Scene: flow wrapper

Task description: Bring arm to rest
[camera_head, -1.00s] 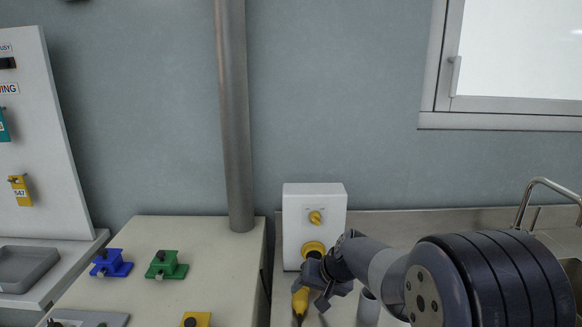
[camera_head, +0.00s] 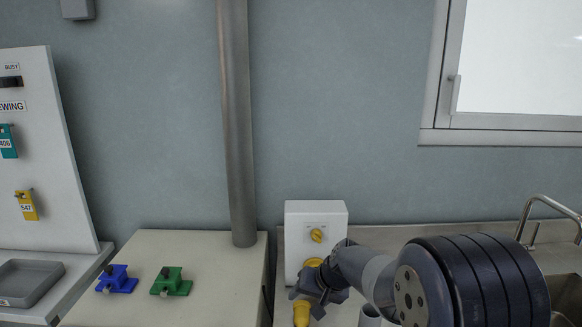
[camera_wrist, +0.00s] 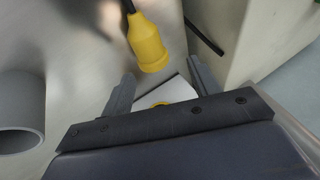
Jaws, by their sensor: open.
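A yellow plug (camera_wrist: 147,45) on a black cable lies beyond the fingertips. It also shows just below my gripper in the head view (camera_head: 301,313).
A grey cylinder (camera_wrist: 20,108) stands left of my gripper in the wrist view. A sink (camera_head: 560,290) is at right.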

